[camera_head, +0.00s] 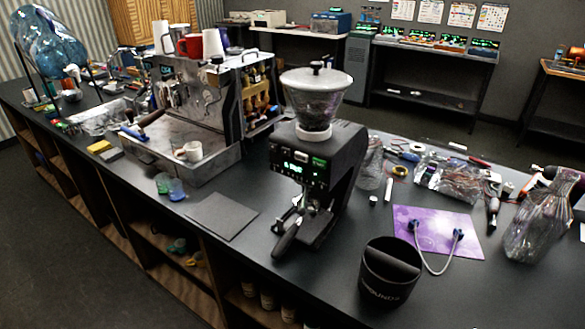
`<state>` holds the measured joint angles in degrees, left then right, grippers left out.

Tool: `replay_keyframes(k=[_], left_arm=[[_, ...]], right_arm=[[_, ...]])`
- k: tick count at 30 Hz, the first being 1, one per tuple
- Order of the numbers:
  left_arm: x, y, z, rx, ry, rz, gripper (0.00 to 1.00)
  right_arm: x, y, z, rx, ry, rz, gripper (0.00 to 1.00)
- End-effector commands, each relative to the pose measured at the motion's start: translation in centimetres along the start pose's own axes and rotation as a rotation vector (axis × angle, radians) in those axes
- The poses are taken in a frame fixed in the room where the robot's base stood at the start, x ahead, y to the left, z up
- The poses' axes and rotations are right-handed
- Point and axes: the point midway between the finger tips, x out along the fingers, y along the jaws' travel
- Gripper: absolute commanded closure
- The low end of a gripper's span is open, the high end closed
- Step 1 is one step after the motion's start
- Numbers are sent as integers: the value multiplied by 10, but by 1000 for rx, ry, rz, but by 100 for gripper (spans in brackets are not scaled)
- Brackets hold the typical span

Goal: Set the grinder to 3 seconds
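The coffee grinder (318,160) stands upright on the dark counter, right of the espresso machine. It has a clear domed hopper (316,92) on top and a black body. Its front panel (297,166) has a small lit green display and buttons. The digits are too small to read with certainty. A portafilter with a black handle (287,233) sits low at the front of the grinder. I see neither of my grippers in the head view.
The espresso machine (200,108) with cups on top stands to the left. A black knock box (391,273) and a purple mat (466,232) with a cable are at the right. Loose tools and plastic-wrapped items crowd the counter's right side.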

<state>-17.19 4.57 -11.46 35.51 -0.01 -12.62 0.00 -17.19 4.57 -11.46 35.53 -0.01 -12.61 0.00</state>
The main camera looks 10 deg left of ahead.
Motion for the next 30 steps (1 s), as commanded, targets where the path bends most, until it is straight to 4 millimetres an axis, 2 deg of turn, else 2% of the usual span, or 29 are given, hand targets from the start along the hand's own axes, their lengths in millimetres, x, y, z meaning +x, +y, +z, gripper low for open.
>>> replay_keyframes(k=[27,30], left_arm=[[0,-3,0,1,1,-4,100],[-2,-4,-12,1,21,-3,100]], right_arm=[[0,0,0,0,0,0,60],[-1,0,0,0,0,0,60]])
